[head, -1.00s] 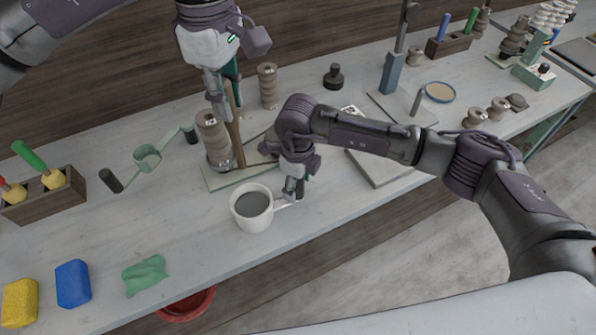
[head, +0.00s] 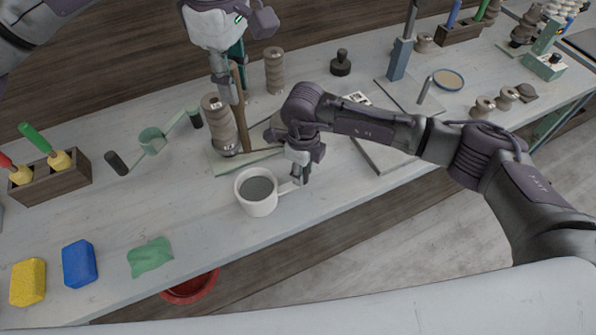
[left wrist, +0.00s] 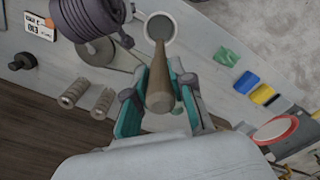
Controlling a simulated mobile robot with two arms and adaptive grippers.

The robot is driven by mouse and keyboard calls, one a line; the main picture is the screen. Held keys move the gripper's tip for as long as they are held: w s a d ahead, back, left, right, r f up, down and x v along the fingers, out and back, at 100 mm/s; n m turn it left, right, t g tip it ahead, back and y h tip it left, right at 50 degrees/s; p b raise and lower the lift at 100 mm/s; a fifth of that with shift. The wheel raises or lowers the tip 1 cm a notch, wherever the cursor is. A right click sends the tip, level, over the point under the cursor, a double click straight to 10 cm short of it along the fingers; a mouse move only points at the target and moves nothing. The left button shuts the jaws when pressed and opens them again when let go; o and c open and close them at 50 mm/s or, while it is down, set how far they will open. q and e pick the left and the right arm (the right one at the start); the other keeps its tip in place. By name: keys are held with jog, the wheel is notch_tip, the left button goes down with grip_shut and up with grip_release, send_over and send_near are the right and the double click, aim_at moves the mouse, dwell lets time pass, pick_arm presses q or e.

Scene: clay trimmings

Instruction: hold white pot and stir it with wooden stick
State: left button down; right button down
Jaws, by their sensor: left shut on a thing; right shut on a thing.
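The white pot (head: 257,204) stands near the table's front edge, with grey contents inside and a handle on its right. My right gripper (head: 298,180) is shut on that handle. My left gripper (head: 230,92) is shut on the wooden stick (head: 240,115), holding it near upright behind the pot. In the left wrist view the stick (left wrist: 160,85) runs between the fingers toward the pot (left wrist: 160,28). In the head view the stick's lower end is behind and above the pot's rim, outside the pot.
Stacked clay spools (head: 219,125) stand on a board just left of the stick. A green clamp-like tool (head: 152,140), a green cloth (head: 150,257), a blue sponge (head: 78,263) and a yellow sponge (head: 28,281) lie left. A red bowl (head: 190,289) is below the front edge.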

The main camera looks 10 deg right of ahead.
pick_arm(q)
jog(key=a+f+h, duration=0.2)
jog(key=a+f, duration=0.1)
jog(key=f, duration=1.4)
jog(key=shift+w+f, duration=0.25)
jog(key=shift+w, duration=0.05)
dwell(0.4)
jog(key=shift+w, duration=0.1)
